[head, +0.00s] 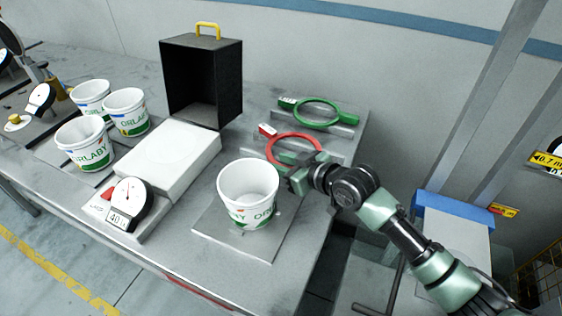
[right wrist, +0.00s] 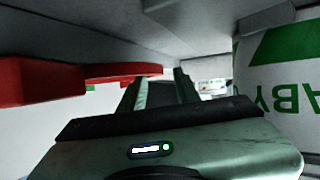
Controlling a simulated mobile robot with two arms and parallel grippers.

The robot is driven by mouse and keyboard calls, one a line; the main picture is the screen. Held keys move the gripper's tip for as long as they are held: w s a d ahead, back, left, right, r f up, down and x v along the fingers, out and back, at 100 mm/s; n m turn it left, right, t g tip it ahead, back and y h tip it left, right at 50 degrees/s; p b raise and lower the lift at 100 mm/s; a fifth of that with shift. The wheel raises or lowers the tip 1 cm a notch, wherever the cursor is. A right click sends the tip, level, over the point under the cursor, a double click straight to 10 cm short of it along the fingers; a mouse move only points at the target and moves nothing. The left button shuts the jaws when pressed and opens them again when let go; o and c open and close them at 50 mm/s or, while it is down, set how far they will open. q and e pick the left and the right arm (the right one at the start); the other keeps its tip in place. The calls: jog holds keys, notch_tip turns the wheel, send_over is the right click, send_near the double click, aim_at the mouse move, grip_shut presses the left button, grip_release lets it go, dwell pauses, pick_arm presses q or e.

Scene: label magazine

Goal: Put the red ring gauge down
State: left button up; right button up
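The red ring gauge (head: 319,144) sits at the grey stepped rest at the back right of the bench, its handle toward the back left. My right gripper (head: 291,184) is at the ring's near side, just behind the front white tub. In the right wrist view the fingers (right wrist: 158,85) stand apart, and the red ring (right wrist: 110,71) runs from the left to just beyond their tips. I see nothing clamped between the fingers. Whether a finger touches the ring cannot be told. My left gripper is in neither view.
A green ring gauge (head: 345,119) lies behind the red one. A white tub (head: 247,187) stands on a plate close to my right gripper; it also shows in the right wrist view (right wrist: 280,95). A black open box (head: 201,80), a white block (head: 168,158) and a dial gauge (head: 130,203) stand left.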

jog(key=shift+r, duration=0.6)
jog(key=v, duration=1.2)
jog(key=shift+b, duration=0.45)
